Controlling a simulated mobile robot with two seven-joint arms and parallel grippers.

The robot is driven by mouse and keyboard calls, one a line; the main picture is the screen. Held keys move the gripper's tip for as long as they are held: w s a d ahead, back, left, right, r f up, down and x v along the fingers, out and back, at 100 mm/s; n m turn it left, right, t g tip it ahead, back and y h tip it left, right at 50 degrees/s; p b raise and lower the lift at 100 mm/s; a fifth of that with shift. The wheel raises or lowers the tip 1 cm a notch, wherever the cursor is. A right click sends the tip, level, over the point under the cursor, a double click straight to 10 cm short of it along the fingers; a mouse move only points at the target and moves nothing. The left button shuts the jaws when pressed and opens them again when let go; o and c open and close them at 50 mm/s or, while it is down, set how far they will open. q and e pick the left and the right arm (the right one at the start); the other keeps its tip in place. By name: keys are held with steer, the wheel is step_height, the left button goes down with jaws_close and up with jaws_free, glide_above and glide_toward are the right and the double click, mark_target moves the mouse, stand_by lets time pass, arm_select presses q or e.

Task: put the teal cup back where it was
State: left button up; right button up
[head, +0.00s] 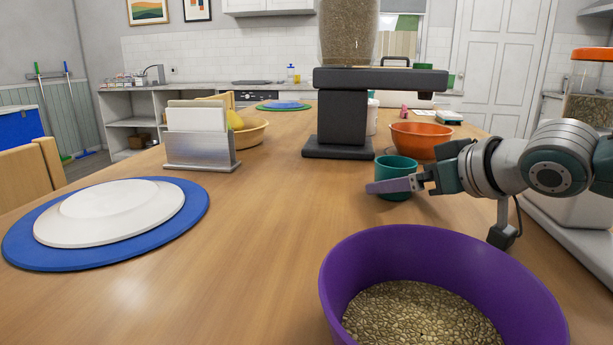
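The teal cup (397,163) is upright at the right of the table, in front of the dark dispenser. My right gripper (395,185) reaches in from the right at the cup. One light purple-grey finger crosses in front of the cup's lower side. The other finger is not clearly visible, so I cannot tell whether the gripper is closed on the cup. The cup's base appears at or very near the tabletop. My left gripper is not in view.
The dark dispenser (340,115) is behind the cup, and an orange bowl (425,150) is behind right. A white plate (110,212) on a blue mat (30,245) lies left. The table's middle is clear.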

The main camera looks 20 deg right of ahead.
steer(key=shift+r, duration=0.2)
steer(key=p+v, duration=0.4)
steer(key=v, duration=0.8)
stand_by(0.4)
